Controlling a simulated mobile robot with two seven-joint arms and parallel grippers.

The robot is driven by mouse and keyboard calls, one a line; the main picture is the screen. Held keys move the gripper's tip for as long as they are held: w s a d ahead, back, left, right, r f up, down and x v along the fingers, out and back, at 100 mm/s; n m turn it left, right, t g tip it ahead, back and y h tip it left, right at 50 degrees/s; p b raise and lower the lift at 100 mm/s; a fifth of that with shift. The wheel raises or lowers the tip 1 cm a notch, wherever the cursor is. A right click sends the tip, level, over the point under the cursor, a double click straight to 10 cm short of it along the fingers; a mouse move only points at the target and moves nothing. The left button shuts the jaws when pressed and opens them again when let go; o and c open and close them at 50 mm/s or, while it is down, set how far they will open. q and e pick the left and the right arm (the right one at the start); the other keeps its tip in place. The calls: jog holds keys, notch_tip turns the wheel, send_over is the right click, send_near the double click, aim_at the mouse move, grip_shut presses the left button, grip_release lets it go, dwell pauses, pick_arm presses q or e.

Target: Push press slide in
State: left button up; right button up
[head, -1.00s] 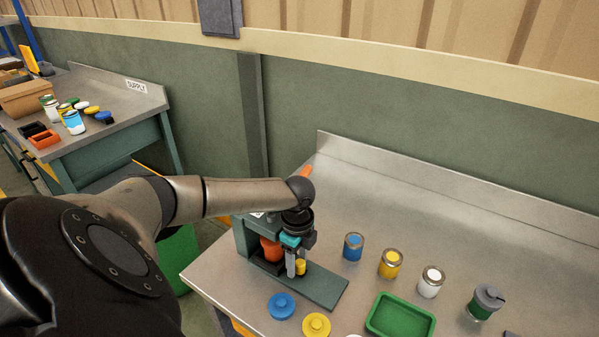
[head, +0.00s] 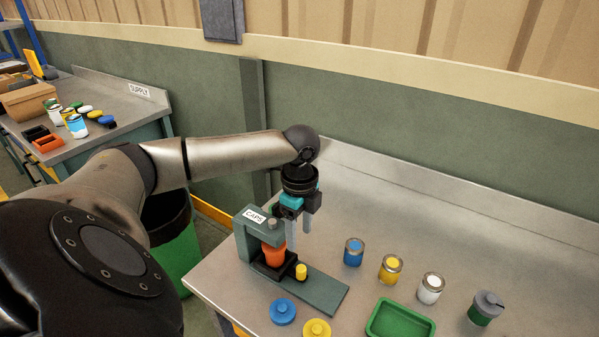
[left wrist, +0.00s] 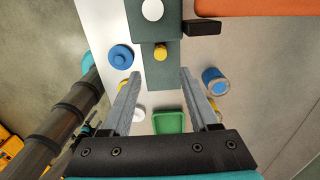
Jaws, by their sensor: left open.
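The grey-green press (head: 250,232), labelled CAPS, stands at the left end of the bench. An orange piece (head: 273,254) sits under its head, on a black slide (head: 268,270) with a yellow knob (head: 301,271) at its front. The yellow knob (left wrist: 160,51) also shows in the left wrist view, above the press base (left wrist: 160,74). My left gripper (head: 299,235) is open and empty, behind and above the knob, apart from it. In the left wrist view its fingers (left wrist: 160,74) spread on both sides of the base. My right gripper is out of view.
Blue (head: 283,311) and yellow (head: 317,328) lids and a green tray (head: 400,320) lie in front. The back of the bench is clear.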

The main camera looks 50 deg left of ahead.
pick_arm(q)
jog(key=shift+r, duration=1.4)
jog(key=shift+s, duration=0.1)
